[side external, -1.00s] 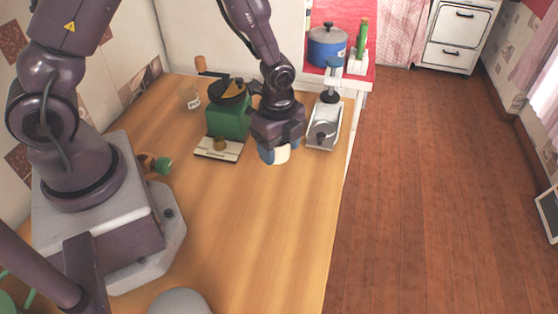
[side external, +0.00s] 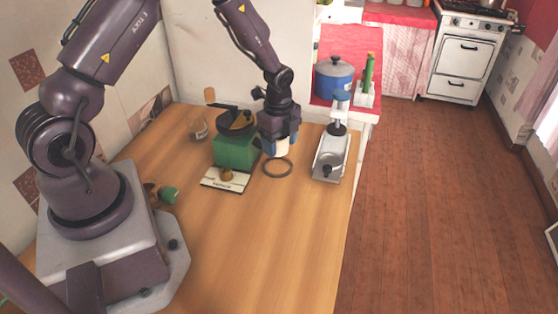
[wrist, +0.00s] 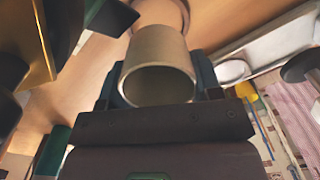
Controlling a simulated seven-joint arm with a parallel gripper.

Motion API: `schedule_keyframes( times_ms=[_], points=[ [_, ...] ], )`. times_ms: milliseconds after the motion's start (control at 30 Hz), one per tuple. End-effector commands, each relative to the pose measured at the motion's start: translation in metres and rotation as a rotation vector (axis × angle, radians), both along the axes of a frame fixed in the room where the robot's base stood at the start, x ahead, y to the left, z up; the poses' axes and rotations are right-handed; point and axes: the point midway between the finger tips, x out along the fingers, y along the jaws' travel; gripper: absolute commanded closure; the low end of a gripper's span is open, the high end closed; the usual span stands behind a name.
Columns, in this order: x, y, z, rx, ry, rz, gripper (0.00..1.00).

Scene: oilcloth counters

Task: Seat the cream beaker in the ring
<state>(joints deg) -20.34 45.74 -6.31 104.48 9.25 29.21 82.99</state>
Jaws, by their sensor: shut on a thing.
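My gripper (side external: 277,146) is shut on the cream beaker (side external: 283,149), with its blue fingers on either side of it. The beaker hangs just beyond the ring in the side view, partly hidden by the fingers. The dark ring (side external: 278,177) lies flat on the wooden counter and its middle is empty. In the wrist view the beaker (wrist: 160,52) sits between the fingers with its open mouth towards the camera. The gap between its base and the counter is hard to judge.
A green grinder (side external: 235,152) with a dark bowl stands close left of my gripper. A glass jar (side external: 198,130) is behind it. A silver press-like device (side external: 330,158) stands to the right, near the counter edge. The counter (side external: 255,240) in front of the ring is clear.

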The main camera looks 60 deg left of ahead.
Motion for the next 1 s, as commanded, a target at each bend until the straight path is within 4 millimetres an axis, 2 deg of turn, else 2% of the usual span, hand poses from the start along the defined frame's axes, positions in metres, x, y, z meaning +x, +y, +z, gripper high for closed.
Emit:
schedule_keyframes(
  times_ms=[400, 833, 867, 933, 1000],
  points=[
    [0.000, 0.000, -0.051, 0.001, 0.001, 0.001, 0.69],
    [0.000, 0.000, -0.057, 0.000, -0.002, 0.001, 0.69],
    [0.000, 0.000, -0.057, 0.000, -0.002, 0.002, 0.34],
    [0.000, 0.000, -0.057, 0.000, -0.002, 0.002, 0.18],
    [0.000, 0.000, -0.057, 0.000, -0.002, 0.002, 0.16]
  ],
)
